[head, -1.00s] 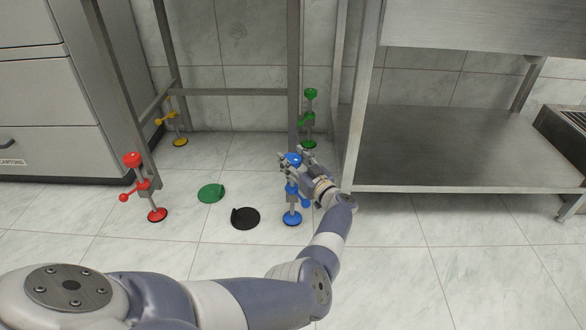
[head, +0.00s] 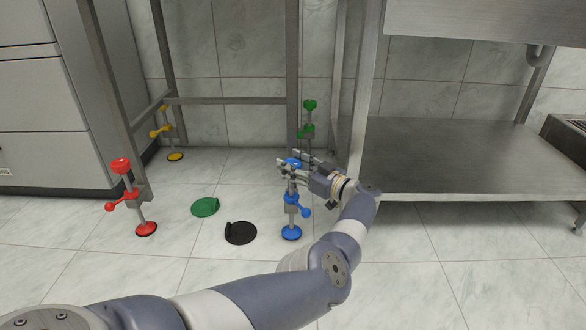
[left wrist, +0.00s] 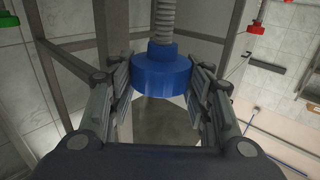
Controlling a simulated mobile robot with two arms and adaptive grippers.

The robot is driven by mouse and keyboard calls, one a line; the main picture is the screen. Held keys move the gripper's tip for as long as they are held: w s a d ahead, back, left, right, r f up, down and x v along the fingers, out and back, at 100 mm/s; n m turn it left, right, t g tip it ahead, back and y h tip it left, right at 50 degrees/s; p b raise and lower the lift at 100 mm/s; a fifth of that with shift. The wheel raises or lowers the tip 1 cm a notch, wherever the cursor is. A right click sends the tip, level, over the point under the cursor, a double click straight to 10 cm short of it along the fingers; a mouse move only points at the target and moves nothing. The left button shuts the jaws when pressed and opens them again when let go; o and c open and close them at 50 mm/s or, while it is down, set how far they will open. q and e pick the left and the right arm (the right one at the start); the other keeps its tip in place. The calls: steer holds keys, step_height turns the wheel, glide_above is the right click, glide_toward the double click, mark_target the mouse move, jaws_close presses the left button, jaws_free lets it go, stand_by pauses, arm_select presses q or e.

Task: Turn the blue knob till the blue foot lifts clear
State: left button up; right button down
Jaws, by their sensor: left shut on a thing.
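The blue knob (head: 293,162) tops a threaded blue levelling foot at the near right leg of the grey metal frame. My left gripper (head: 285,167) reaches it from the right and is shut on it. In the left wrist view the knob (left wrist: 161,74) sits between the two fingers of the gripper (left wrist: 163,88), with the threaded rod (left wrist: 163,22) beyond it. The blue foot (head: 291,233) is a round disc at floor level; I cannot tell whether it touches the floor. A blue side lever (head: 304,211) sticks out to the right below the knob. My right gripper is not in view.
Red (head: 146,229), yellow (head: 175,156) and green (head: 309,105) levelling feet are at the other legs. A green disc (head: 205,207) and a black disc (head: 240,233) lie on the tiles. A steel shelf (head: 450,160) stands close on the right.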

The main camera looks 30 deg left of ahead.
mark_target(299, 166)
arm_select(q)
steer(key=o, duration=1.1)
steer(key=d, duration=0.5)
steer(key=s+d, duration=0.1)
steer(key=d, duration=0.1)
steer(key=shift+d, duration=0.2)
steer(key=shift+a, duration=0.1)
